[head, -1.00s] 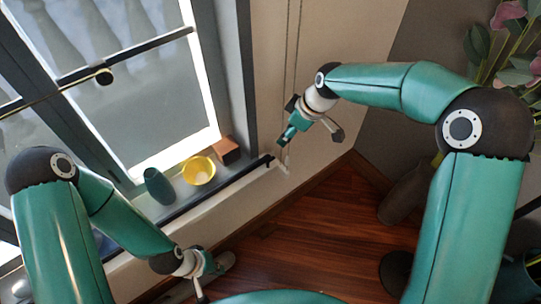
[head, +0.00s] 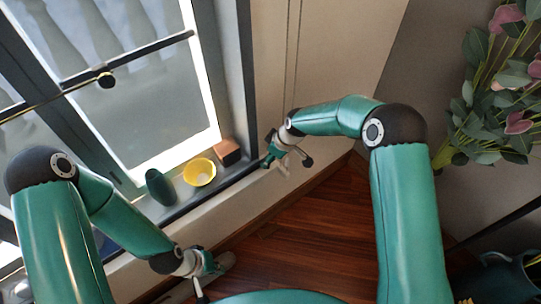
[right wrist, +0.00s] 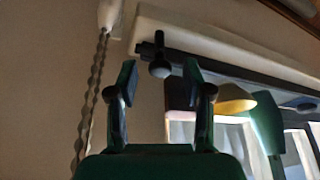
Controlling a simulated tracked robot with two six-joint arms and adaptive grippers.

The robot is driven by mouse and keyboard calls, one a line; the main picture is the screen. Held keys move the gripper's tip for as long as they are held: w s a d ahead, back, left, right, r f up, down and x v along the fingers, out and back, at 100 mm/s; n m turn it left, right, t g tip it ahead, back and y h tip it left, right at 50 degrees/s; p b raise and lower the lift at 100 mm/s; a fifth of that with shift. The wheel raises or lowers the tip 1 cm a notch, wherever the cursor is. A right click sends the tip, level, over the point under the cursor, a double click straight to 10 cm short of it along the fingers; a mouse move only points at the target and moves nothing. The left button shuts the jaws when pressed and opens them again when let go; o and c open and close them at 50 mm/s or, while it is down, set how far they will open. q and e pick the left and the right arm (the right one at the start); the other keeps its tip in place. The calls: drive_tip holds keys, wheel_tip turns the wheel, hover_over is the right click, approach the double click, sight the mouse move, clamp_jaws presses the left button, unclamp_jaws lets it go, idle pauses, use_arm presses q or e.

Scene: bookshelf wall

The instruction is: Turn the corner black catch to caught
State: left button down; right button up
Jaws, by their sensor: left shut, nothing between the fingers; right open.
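The corner black catch (right wrist: 160,66) shows in the right wrist view as a short dark lever with a rounded end, at the end of a dark rail. It lies between the two fingertips of my right gripper (right wrist: 160,82), a little beyond them, with no contact visible. In the head view my right gripper (head: 268,154) is at the right end of the window sill and covers the catch. It is open and empty. My left gripper (head: 211,267) is shut and empty, low in the head view, away from the catch.
On the sill stand a dark green vase (head: 160,187), a yellow bowl (head: 200,172) and a brown block (head: 227,152), close left of my right gripper. A beaded cord (right wrist: 92,95) hangs beside it. Flowers (head: 490,95) stand at the far right. The wooden floor (head: 300,225) is clear.

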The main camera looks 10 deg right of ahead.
clamp_jaws()
idle(0.3)
